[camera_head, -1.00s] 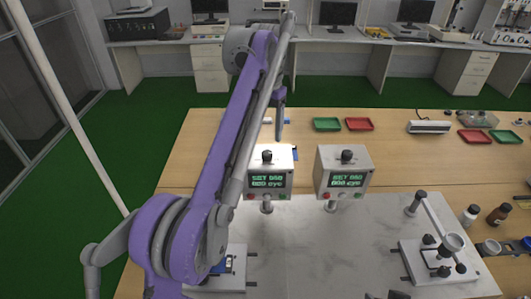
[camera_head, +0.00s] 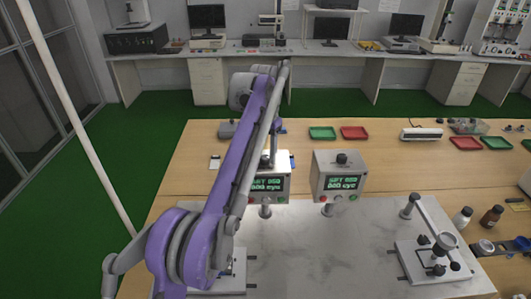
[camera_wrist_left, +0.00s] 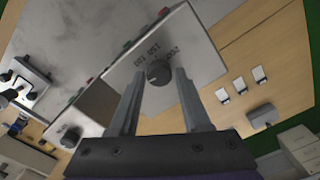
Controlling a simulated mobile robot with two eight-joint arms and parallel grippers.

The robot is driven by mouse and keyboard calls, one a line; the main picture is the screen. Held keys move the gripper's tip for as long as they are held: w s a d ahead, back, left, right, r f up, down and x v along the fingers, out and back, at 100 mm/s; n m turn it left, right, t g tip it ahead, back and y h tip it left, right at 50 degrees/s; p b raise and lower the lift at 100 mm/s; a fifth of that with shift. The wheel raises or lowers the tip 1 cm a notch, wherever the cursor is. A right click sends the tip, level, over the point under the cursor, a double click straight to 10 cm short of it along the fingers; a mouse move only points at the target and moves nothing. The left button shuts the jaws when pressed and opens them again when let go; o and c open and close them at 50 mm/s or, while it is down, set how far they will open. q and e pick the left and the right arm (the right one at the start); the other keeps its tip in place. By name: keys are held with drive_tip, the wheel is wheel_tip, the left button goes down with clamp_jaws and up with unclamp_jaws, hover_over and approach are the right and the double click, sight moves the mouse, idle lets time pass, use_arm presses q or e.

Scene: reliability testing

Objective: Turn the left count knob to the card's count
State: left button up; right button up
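The left counter box (camera_head: 268,187) is grey, with a green display reading what looks like SET 000 and 000 cyc. Its dark round count knob (camera_wrist_left: 158,73) sits on the top face in the left wrist view. My left gripper (camera_wrist_left: 160,76) is open, pointing at this knob, one finger on each side; whether they touch it I cannot tell. My right gripper is not in view.
A similar right counter box (camera_head: 338,182) with its own knob (camera_head: 342,158) stands close by. Green (camera_head: 322,133) and red (camera_head: 354,132) trays lie behind. A lever fixture (camera_head: 432,262) and bottles (camera_head: 491,216) are at the right. The grey slab's middle is clear.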

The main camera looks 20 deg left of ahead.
use_arm(q)
clamp_jaws()
drive_tip(key=shift+m, duration=0.8)
drive_tip(key=shift+m+p, duration=0.3)
drive_tip(key=shift+m, duration=0.5)
drive_tip(key=m, duration=0.6)
drive_tip(key=shift+s, duration=0.1)
drive_tip(key=shift+m, duration=0.4)
drive_tip(key=shift+o, duration=2.1)
unclamp_jaws()
